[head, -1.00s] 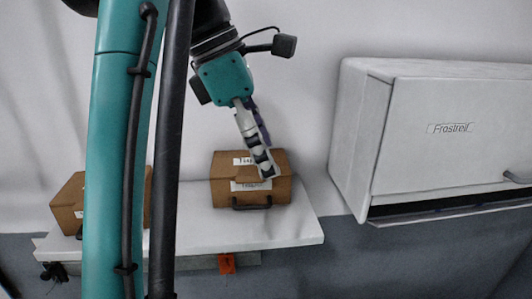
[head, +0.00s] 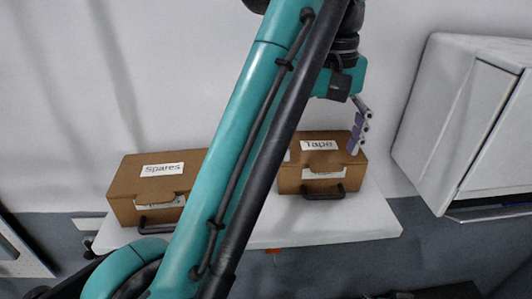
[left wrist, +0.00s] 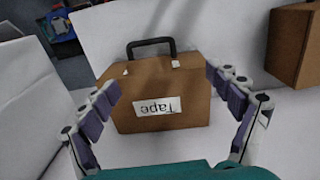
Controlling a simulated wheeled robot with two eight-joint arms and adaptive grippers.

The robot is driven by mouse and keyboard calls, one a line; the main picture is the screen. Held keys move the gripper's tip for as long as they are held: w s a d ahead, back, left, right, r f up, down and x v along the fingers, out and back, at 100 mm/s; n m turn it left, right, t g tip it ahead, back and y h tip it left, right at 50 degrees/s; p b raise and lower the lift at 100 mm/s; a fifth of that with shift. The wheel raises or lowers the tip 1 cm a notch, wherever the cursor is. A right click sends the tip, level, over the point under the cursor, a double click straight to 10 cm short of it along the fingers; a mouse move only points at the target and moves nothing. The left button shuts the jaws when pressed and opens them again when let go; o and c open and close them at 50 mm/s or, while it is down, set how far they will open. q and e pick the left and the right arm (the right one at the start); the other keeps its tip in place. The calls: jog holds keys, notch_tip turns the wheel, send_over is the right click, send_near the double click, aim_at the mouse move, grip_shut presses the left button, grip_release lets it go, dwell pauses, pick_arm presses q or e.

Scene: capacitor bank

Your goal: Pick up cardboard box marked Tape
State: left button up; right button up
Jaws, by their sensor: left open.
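The cardboard box marked Tape (head: 322,178) stands on a white shelf (head: 375,212) against the wall, with a white label and a dark handle at its front. In the left wrist view the Tape box (left wrist: 185,88) appears upside down, its label and handle clear. My left gripper (head: 357,128) is at the upper right edge of the box in the head view. In the left wrist view its fingers (left wrist: 165,92) are open, one toward each side of the box, and nothing is held. My right gripper is not in view.
A second cardboard box marked Spares (head: 155,185) stands to the left on the same shelf, partly behind my arm. A white cabinet (head: 455,125) hangs on the wall at the right. Bare shelf shows right of the Tape box.

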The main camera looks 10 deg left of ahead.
aim_at(328, 168)
pick_arm(q)
jog(key=shift+s+d+f+m, duration=0.15)
jog(key=shift+s+d+f, duration=0.05)
jog(key=shift+d+f, duration=0.4)
jog(key=shift+s+d+f+m, duration=0.2)
jog(key=shift+d+f, duration=0.15)
jog(key=shift+d, duration=0.3)
jog(key=shift+f, duration=0.25)
jog(key=shift+w+a+f, duration=0.1)
jog(key=shift+a+f, duration=0.1)
jog(key=shift+a, duration=0.15)
notch_tip(328, 168, down, 4)
jog(key=shift+f, duration=0.5)
jog(key=shift+w+a, duration=0.1)
jog(key=shift+a, duration=0.05)
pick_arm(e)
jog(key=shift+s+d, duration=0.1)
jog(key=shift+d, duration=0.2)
pick_arm(q)
jog(key=c, duration=1.3)
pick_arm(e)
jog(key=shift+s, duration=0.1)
